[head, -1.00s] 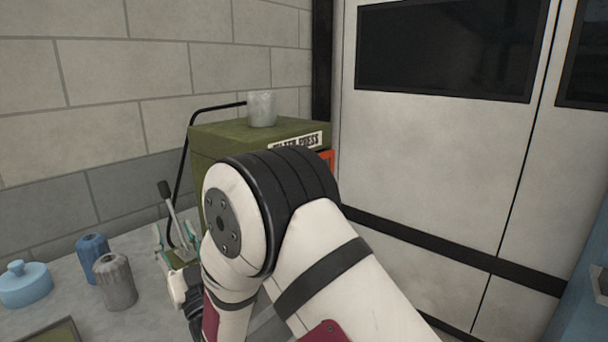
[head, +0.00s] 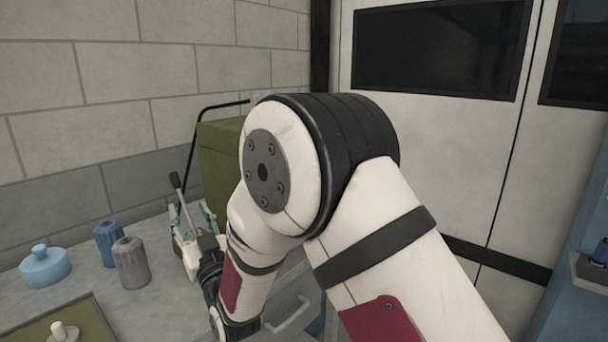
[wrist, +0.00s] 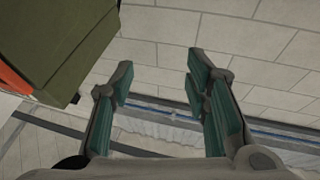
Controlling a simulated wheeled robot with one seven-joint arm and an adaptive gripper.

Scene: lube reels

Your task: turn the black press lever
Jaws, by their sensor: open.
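The green press box (head: 220,165) stands at the back beside the wall, largely hidden by my arm. A thin black bent bar (head: 192,150) runs from its top down its left side; its lower end is unclear. A slim grey lever with a dark grip (head: 175,180) stands just left of it; I cannot tell which is the press lever. My gripper (head: 192,222) is near the lever's lower part; touching or apart is unclear. In the wrist view my gripper (wrist: 160,78) is open, with nothing between its teal-padded fingers. The press (wrist: 50,40) is at upper left there.
A light-blue jar (head: 45,266), a blue bottle (head: 109,243) and a grey bottle (head: 131,263) stand on the worktop (head: 165,302), with a green tray (head: 100,318) in front. The brick wall (head: 130,80) is behind; a white cabinet (head: 440,150) is at right.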

